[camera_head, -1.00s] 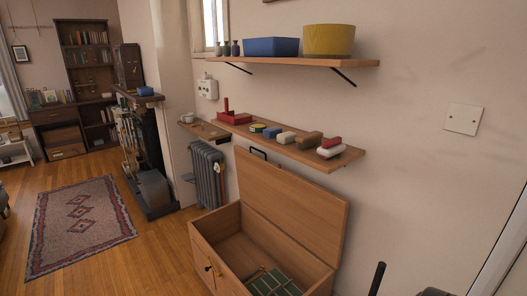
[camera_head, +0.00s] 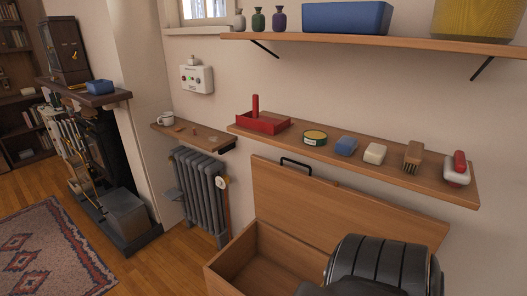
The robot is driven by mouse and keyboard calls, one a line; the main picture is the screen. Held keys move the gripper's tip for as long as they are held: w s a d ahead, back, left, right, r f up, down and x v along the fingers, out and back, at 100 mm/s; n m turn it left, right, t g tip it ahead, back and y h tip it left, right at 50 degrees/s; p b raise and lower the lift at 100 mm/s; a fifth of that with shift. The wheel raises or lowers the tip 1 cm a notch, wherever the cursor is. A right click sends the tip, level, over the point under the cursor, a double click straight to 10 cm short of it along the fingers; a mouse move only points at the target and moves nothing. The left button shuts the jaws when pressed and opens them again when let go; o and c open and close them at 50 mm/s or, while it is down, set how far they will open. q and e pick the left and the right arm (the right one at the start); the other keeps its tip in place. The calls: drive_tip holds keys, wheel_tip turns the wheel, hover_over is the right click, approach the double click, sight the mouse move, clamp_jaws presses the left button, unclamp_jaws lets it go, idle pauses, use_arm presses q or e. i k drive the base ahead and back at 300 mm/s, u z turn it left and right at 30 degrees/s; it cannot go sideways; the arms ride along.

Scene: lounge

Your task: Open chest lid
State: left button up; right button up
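The wooden chest (camera_head: 238,258) stands against the wall at the bottom centre. Its lid (camera_head: 335,213) is raised and leans back toward the wall below the lower shelf, with a black handle (camera_head: 296,162) at its top edge. The part of the chest's inside that shows is bare wood. Neither gripper is in view.
A lower shelf (camera_head: 330,153) above the lid holds a red tray, a tin, blocks and brushes. A grey radiator (camera_head: 202,190) stands left of the chest. A patterned rug (camera_head: 45,250) lies on the floor at left.

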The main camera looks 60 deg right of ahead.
sight(319, 212)
drive_tip(key=i, duration=1.05)
drive_tip(key=z, duration=3.7)
